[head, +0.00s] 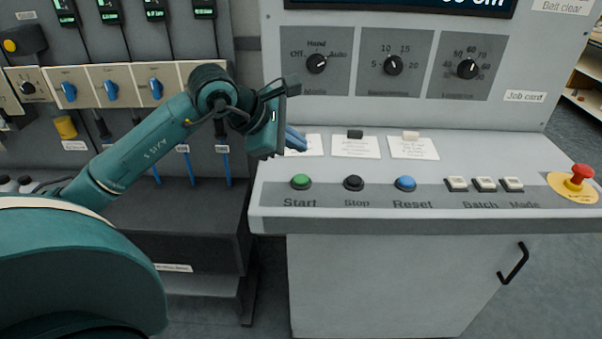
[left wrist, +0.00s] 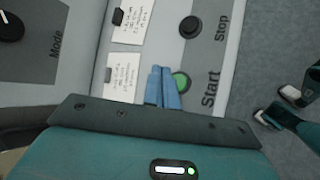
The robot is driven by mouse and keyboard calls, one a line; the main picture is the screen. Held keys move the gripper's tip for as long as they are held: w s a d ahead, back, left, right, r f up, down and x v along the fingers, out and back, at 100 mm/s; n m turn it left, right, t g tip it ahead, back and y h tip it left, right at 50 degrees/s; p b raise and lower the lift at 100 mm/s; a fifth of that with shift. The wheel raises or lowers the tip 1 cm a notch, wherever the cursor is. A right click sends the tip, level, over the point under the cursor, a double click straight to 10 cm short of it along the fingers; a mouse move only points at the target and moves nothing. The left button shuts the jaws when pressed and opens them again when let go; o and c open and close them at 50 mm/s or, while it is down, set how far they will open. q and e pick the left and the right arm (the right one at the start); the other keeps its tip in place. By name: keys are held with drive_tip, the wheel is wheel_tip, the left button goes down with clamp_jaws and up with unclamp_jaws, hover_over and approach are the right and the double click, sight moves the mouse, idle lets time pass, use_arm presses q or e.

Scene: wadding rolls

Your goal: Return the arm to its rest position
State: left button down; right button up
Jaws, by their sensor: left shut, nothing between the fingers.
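My left gripper (head: 296,140) comes in from the left in the head view, over the left end of the console's sloped desk. Its blue fingers are together and hold nothing. In the left wrist view the shut fingers (left wrist: 163,86) show in front of the green Start button (left wrist: 181,82) and cover part of it. In the head view the Start button (head: 301,181) is below and clear of the fingertips. Whether the fingers touch the desk cannot be told.
The console desk (head: 460,222) carries black Stop (head: 353,183) and blue Reset (head: 405,183) buttons, a red emergency button (head: 579,175) at the right and paper cards (head: 414,149). Dials (head: 317,63) sit on the upright panel. A rack with blue-handled valves (head: 155,88) stands behind my left arm.

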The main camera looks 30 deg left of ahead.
idle(0.7)
